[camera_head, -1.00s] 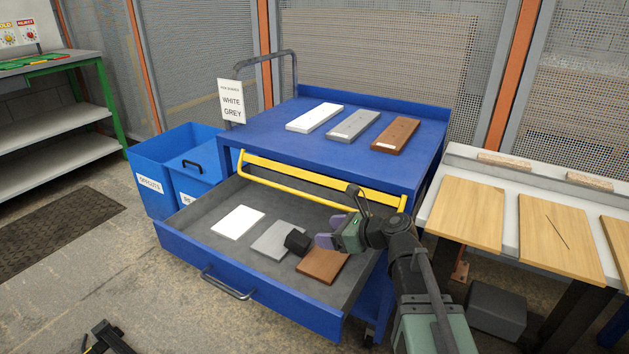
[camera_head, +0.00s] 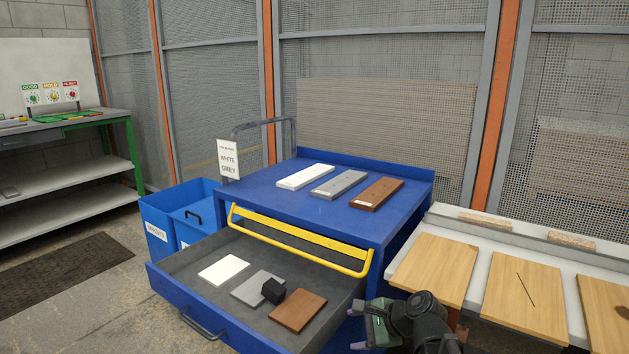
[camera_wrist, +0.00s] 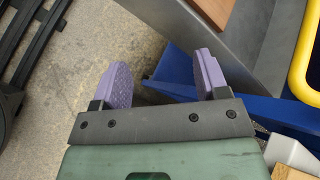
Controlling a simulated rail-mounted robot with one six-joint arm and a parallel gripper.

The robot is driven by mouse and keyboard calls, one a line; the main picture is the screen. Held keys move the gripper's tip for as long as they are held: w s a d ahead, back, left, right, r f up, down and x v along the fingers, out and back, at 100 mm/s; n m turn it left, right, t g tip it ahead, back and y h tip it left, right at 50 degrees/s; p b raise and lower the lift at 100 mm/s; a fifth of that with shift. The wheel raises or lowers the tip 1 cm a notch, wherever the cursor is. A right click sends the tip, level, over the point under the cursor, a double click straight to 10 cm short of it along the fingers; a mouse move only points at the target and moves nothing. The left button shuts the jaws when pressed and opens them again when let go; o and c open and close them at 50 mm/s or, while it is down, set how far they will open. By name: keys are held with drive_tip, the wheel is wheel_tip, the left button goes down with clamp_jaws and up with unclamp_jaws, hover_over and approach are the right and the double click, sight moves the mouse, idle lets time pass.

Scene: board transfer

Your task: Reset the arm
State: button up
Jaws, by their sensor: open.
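My gripper (camera_head: 363,325) is at the lower right in the head view, outside the open drawer's right front corner. In the wrist view its two purple fingers (camera_wrist: 160,82) stand wide apart with nothing between them. Below them show the concrete floor and the blue edge of the drawer (camera_wrist: 178,72). My arm runs off the bottom edge of the head view.
The open drawer (camera_head: 335,292) holds a white board (camera_head: 223,268), a grey board (camera_head: 252,288), a brown board (camera_head: 298,310) and a black block (camera_head: 273,291). A yellow bar (camera_head: 300,245) crosses above it. A bench with wooden panels (camera_head: 432,268) stands at right.

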drive_tip(key=s+d+f+n+g+h, duration=0.2)
drive_tip(key=s+d+f+n+h, duration=0.15)
drive_tip(key=s+n+h, duration=0.35)
drive_tip(key=s+d+f+n+g+h, duration=0.2)
drive_tip(key=s+d+f+n+g, duration=0.15)
drive_tip(key=s+n, duration=0.35)
wheel_tip(320, 180, up, 34)
drive_tip(key=w+p, duration=0.2)
drive_tip(key=p, duration=3.1)
drive_tip(key=shift+w+f+n+t, duration=0.15)
drive_tip(key=shift+f+n+t, duration=0.05)
drive_tip(key=shift+n+t, duration=0.2)
drive_tip(key=shift+o, duration=0.4)
